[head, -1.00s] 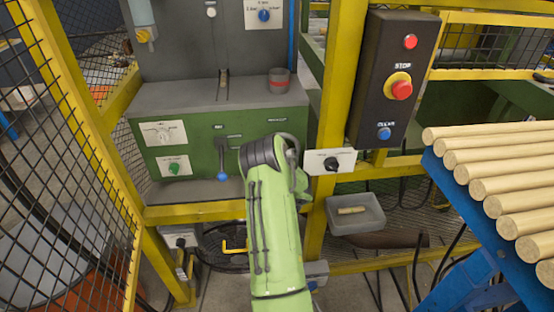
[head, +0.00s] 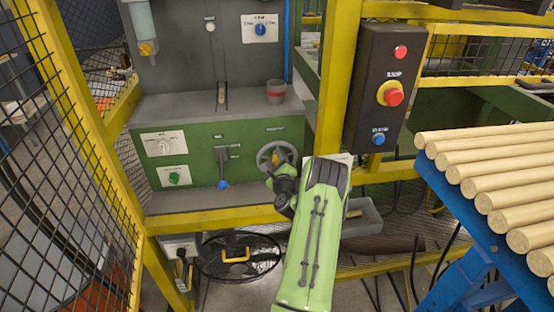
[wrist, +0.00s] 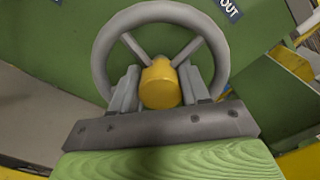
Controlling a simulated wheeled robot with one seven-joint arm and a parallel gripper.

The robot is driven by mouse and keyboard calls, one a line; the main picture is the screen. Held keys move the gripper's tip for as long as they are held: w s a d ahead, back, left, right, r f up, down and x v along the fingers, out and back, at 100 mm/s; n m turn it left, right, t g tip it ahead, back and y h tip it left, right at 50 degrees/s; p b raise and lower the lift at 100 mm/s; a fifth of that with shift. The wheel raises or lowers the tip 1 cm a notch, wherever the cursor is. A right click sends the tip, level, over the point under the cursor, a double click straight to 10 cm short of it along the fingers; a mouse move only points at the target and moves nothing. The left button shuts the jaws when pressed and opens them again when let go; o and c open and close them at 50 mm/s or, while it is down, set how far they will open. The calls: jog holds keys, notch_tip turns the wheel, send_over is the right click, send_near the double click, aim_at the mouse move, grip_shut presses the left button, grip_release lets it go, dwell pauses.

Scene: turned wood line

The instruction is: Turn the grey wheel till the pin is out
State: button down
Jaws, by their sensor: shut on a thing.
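The grey wheel (head: 278,157) is on the right of the green machine front in the head view. In the wrist view the wheel (wrist: 211,40) fills the top middle, with grey spokes and a yellow hub (wrist: 160,84). My gripper (wrist: 160,88) is shut on the hub, one finger on each side of it. In the head view my arm comes up from below and hides the wheel's lower right. A white "OUT" label (wrist: 231,8) is right of the wheel. I cannot make out the pin for certain.
A lever with a blue knob (head: 223,184) hangs left of the wheel. A cup with a red band (head: 276,91) stands on the ledge above. A yellow post (head: 333,85) and a dark button box (head: 386,90) are close on the right. A grey tray (head: 365,217) is behind my arm.

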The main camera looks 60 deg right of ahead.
jog(key=m+p, duration=0.2)
jog(key=m, duration=0.2)
jog(key=shift+r+m+p, duration=0.15)
jog(key=shift+m+p, duration=0.15)
jog(key=shift+m, duration=0.1)
dwell(0.4)
jog(key=c, duration=0.6)
grip_release()
jog(key=b+v, duration=0.8)
jog(key=v, duration=0.7)
jog(key=shift+s+a, duration=0.25)
jog(key=shift+s, duration=0.05)
